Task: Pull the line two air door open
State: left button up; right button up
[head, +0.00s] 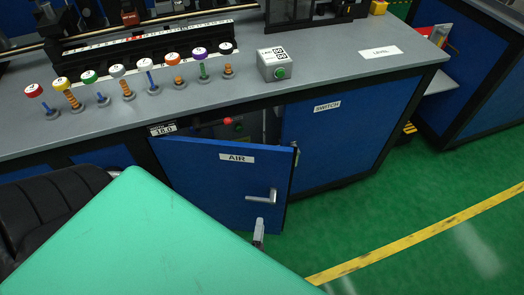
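The blue air door (215,185), labelled AIR, is in the bench front. It stands partly open, its right edge swung out toward me, with a gap above it into the cabinet. Its silver lever handle (262,197) is near the right edge. A grey tip of my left gripper (259,233) shows just below the handle and appears apart from it. The rest of that gripper is hidden, so its opening cannot be seen. A red knob (228,121) shows inside the cabinet. My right gripper is not in view.
The bench top (330,68) carries a row of colour-capped spools and a grey box with a green button (280,71). A SWITCH panel (340,135) is right of the door. A black chair (55,205) is at left. The green floor (400,205) at right is clear.

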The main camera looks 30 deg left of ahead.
pick_arm(q)
jog(key=v, duration=0.3)
jog(key=shift+s+d, duration=0.2)
jog(key=shift+s, duration=0.15)
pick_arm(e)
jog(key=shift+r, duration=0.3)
